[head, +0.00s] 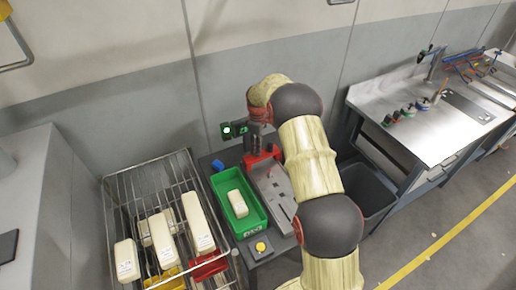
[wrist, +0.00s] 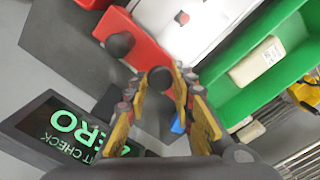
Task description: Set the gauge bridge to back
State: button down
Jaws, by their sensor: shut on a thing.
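The red gauge bridge (head: 262,160) sits across the back part of a grey plate (head: 276,187) on a dark bench. In the wrist view the red bridge (wrist: 130,40) carries a round black knob (wrist: 119,45), and a second black knob (wrist: 160,79) is between my fingertips. My gripper (wrist: 160,88) is shut on that second knob, with one yellow-padded finger on each side. In the head view my gripper (head: 258,147) comes down over the bridge from above, and my arm hides part of it.
A green tray (head: 259,215) with a pale block (head: 237,203) stands left of the plate. A display (wrist: 65,130) reading ZERO is close beside my gripper. A wire rack (head: 117,187) with pale blocks stands left, a dark bin (head: 372,190) right. A yellow button (head: 260,246) is in front.

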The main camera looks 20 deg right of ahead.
jog(key=c, duration=1.8)
grip_release()
jog(key=shift+w, duration=0.3)
jog(key=o, duration=0.3)
jog(key=shift+s+r, duration=0.1)
notch_tip(320, 180, up, 12)
